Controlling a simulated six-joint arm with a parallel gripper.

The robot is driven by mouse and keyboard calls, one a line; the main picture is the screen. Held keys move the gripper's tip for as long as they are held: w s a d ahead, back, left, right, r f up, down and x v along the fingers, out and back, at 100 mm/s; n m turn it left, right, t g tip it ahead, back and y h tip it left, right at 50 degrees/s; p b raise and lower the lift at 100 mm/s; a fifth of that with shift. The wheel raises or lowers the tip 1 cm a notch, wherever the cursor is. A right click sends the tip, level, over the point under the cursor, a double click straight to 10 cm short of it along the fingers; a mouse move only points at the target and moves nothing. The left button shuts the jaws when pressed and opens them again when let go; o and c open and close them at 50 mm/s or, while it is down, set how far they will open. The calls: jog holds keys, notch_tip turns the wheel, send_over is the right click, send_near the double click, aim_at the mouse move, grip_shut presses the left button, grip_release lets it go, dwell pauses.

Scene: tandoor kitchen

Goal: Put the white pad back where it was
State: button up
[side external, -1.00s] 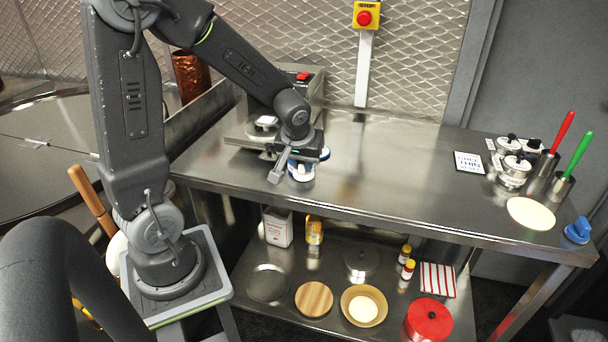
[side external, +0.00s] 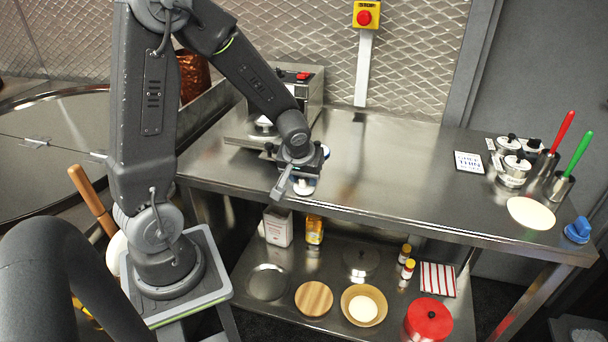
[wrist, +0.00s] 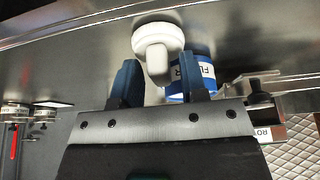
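The white pad (wrist: 158,36) is a round white disc with a stubby handle. In the wrist view its handle lies between the two dark blue fingers of my gripper (wrist: 160,85). In the side view the pad (side external: 303,187) hangs just under my gripper (side external: 299,172), near the front edge of the steel table (side external: 390,175). Whether the pad touches the table cannot be told.
A blue jar with a white label (wrist: 203,72) stands close beside the pad in the wrist view. A steel machine (side external: 300,90) stands behind my gripper. Lidded jars (side external: 514,170) and a flat cream round (side external: 531,213) are at the right. The table's middle is clear.

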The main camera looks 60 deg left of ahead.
jog(key=shift+o, duration=0.2)
jog(key=shift+d+r, duration=0.1)
jog(key=shift+r, duration=0.35)
jog(key=v, duration=1.1)
jog(key=s+d+r+m+t+h, duration=0.2)
jog(key=s+d+r+m, duration=0.4)
jog(key=s+d+m, duration=0.3)
jog(key=s+d+h, duration=0.1)
jog(key=d, duration=0.1)
jog(key=shift+s+d+r, duration=0.15)
jog(key=shift+s+d, duration=0.15)
jog(key=shift+d, duration=0.1)
